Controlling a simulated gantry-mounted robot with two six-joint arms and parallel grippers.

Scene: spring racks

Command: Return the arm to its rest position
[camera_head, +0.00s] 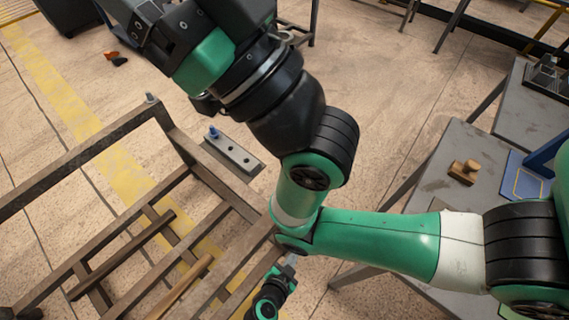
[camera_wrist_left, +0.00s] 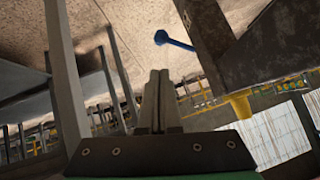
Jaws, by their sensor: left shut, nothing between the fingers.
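My left gripper (camera_wrist_left: 159,76) shows in the left wrist view. Its two grey fingers are together with nothing between them. A dark frame beam is close on its right, and a blue-headed pin (camera_wrist_left: 174,41) shows beyond the fingertips. In the head view a green and black arm of mine comes in from the right, bends at mid-picture and runs up to the top left. Its dark end with a green body is cut off by the top edge, so its fingers are hidden. A small green and black part shows at the bottom edge; I cannot tell which arm it belongs to.
A brown metal rack frame (camera_head: 88,152) with crossbars fills the lower left. A grey plate (camera_head: 233,156) with a blue pin (camera_head: 213,132) lies beside it. At the right, a grey table (camera_head: 440,165) holds a wooden block (camera_head: 464,172). Open floor lies behind the arm.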

